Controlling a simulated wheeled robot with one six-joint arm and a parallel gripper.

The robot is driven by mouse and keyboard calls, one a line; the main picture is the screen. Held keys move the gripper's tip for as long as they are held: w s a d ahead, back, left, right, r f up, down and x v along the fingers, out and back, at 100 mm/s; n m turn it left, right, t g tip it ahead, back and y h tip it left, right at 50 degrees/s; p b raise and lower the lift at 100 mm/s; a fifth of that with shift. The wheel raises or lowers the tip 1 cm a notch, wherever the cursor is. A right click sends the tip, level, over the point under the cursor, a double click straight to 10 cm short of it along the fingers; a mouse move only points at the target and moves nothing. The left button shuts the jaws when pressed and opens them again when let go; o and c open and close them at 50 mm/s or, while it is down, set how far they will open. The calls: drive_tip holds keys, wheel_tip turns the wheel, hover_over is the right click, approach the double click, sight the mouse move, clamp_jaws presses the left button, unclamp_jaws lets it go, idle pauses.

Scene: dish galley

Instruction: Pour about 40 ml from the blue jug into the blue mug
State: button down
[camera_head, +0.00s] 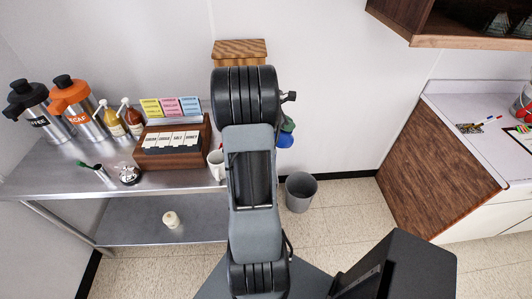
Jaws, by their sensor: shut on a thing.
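A blue object (285,139), which may be the blue jug, shows just right of my arm, with a darker green part above it. My arm hides the rest of it, and I cannot tell what supports it. My gripper is hidden behind my own arm, so its fingers and its hold do not show. No blue mug can be made out. A white mug (216,163) stands at the right end of the steel counter (65,178), partly covered by my arm.
Coffee (38,112) and decaf (80,107) dispensers, syrup bottles (112,121) and a wooden packet box (171,158) crowd the counter. A grey bin (300,192) stands on the floor. A wood-sided cabinet (430,165) is at right, with open floor between.

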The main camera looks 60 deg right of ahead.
drive_tip(key=shift+w+a+f+g+h+b, duration=0.2)
drive_tip(key=shift+g+h+b, duration=0.25)
drive_tip(key=shift+b, duration=0.8)
drive_tip(key=shift+w+a+f+g+h+b, duration=0.1)
drive_tip(key=shift+w+a+g+h+b, duration=0.25)
drive_tip(key=shift+b, duration=0.85)
drive_tip(key=shift+s+d+r, duration=0.1)
drive_tip(key=shift+d+r, duration=0.05)
drive_tip(key=shift+r, duration=0.05)
drive_tip(key=shift+d, duration=0.15)
drive_tip(key=shift+s+d, duration=0.1)
drive_tip(key=shift+s+d, duration=0.35)
drive_tip(key=shift+d, duration=0.05)
drive_tip(key=shift+s+d+r+g+b, duration=0.15)
drive_tip(key=shift+s+g+b, duration=0.15)
drive_tip(key=shift+b, duration=0.1)
drive_tip(key=shift+r+h+b, duration=0.2)
drive_tip(key=shift+h+b, duration=0.15)
drive_tip(key=shift+h, duration=0.15)
